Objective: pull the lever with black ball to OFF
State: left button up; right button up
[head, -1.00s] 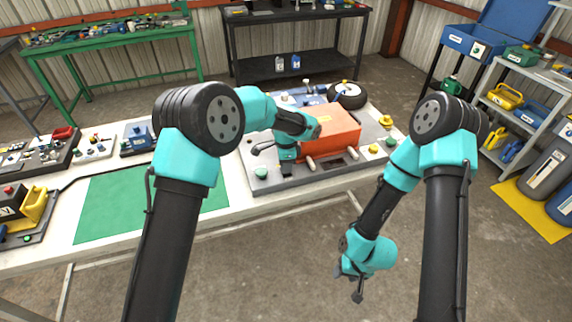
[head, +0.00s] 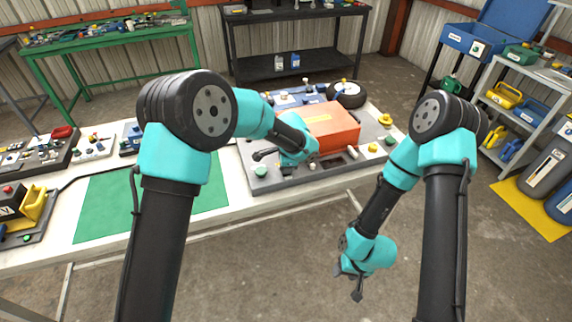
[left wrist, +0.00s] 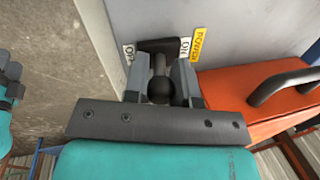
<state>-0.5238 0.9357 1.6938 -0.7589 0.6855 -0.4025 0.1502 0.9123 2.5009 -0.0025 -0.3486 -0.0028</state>
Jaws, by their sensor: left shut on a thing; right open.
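The lever's black ball (left wrist: 160,89) sits between the two grey fingers of my left gripper (left wrist: 163,75) in the left wrist view. Its stem rises from a dark slot plate (left wrist: 165,47) on a grey panel. An OFF label (left wrist: 129,52) is at the plate's left and an ON label (left wrist: 185,50) at its right; the stem stands between them. My left gripper is shut on the lever. In the head view my left wrist covers the lever. My right gripper (head: 354,284) hangs open and empty in front of the table.
An orange box (head: 333,125) stands beside the lever; its black handle (left wrist: 285,82) is close to the right finger in the left wrist view. A yellow POWER label (left wrist: 199,42) is beside ON. A green mat (head: 110,205) lies clear on the table's left.

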pick_arm(q)
jog(key=o, duration=0.9)
jog(key=v, duration=1.7)
jog(key=shift+r, duration=0.2)
